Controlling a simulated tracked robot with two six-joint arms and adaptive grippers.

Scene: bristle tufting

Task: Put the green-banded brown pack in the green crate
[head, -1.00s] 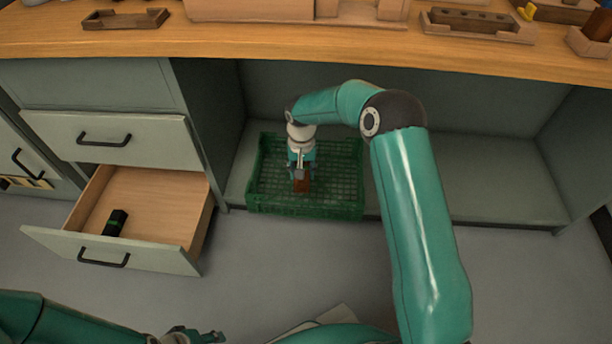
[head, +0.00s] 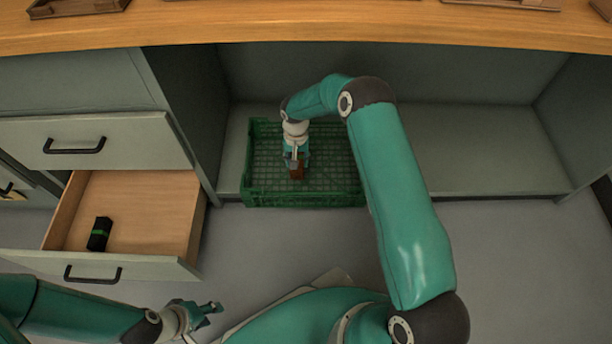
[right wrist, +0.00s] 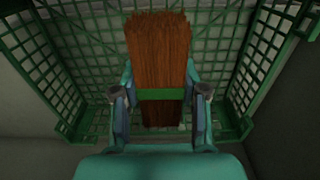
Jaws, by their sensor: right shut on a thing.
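The brown pack (right wrist: 160,60) is a bundle of brown bristles with a green band (right wrist: 160,95) round it. My right gripper (right wrist: 161,98) is shut on it at the band. In the head view the pack (head: 297,173) hangs upright within the outline of the green crate (head: 305,196), under my right gripper (head: 297,158). I cannot tell whether its lower end touches the crate floor. The crate is a mesh box on the low shelf, and its wall (right wrist: 45,85) surrounds the pack in the right wrist view. My left gripper (head: 212,313) is open and empty, low in the head view.
An open drawer (head: 150,215) left of the crate holds a black pack with a green band (head: 99,234). The wooden worktop (head: 300,22) overhangs the shelf bay. The shelf (head: 480,165) right of the crate is clear.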

